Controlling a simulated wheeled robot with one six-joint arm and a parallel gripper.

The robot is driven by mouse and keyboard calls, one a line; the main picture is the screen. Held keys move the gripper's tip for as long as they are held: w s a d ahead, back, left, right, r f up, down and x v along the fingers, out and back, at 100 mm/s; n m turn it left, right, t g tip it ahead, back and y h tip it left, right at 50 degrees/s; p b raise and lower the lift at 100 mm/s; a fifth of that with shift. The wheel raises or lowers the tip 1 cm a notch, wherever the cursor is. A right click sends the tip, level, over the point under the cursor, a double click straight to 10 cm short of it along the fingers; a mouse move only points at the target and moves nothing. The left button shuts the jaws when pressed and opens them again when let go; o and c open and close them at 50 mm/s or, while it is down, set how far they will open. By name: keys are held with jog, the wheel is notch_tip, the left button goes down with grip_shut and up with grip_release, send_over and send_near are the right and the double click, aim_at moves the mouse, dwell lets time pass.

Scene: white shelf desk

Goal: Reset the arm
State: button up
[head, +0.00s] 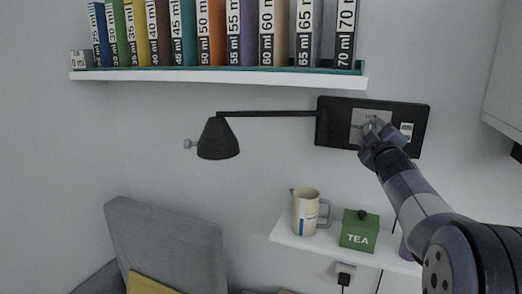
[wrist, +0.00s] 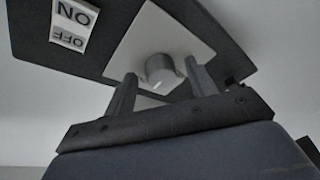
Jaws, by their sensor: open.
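My gripper (head: 368,132) is raised in front of the black wall panel (head: 420,116) of the lamp in the head view. In the wrist view my gripper (wrist: 158,95) has its two fingers apart. A round grey knob (wrist: 161,71) on the panel's light plate (wrist: 150,30) shows between and just beyond the fingers. I cannot tell whether a finger touches the knob. An ON/OFF label (wrist: 73,25) sits beside the plate. My arm reaches up from the lower right of the head view.
A black lamp (head: 218,140) extends left from the panel. A shelf (head: 220,78) of binders is above. A lower shelf (head: 290,236) holds a jug (head: 306,212) and a green TEA box (head: 359,232). A grey chair (head: 165,245) stands lower left. Bare wall lies between lamp and chair.

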jog(key=m+h+p, duration=0.1)
jog(key=m+h, duration=0.1)
jog(key=m, duration=0.5)
jog(key=m+h+p, duration=0.2)
jog(key=m+h, duration=0.1)
jog(key=m, duration=0.3)
jog(key=a+m+h+p, duration=0.1)
jog(key=m+h+p, duration=0.1)
jog(key=m, duration=0.5)
jog(key=shift+w+f+m+g+h, duration=0.25)
jog(key=shift+m+g+h, duration=0.05)
jog(key=shift+h, duration=0.3)
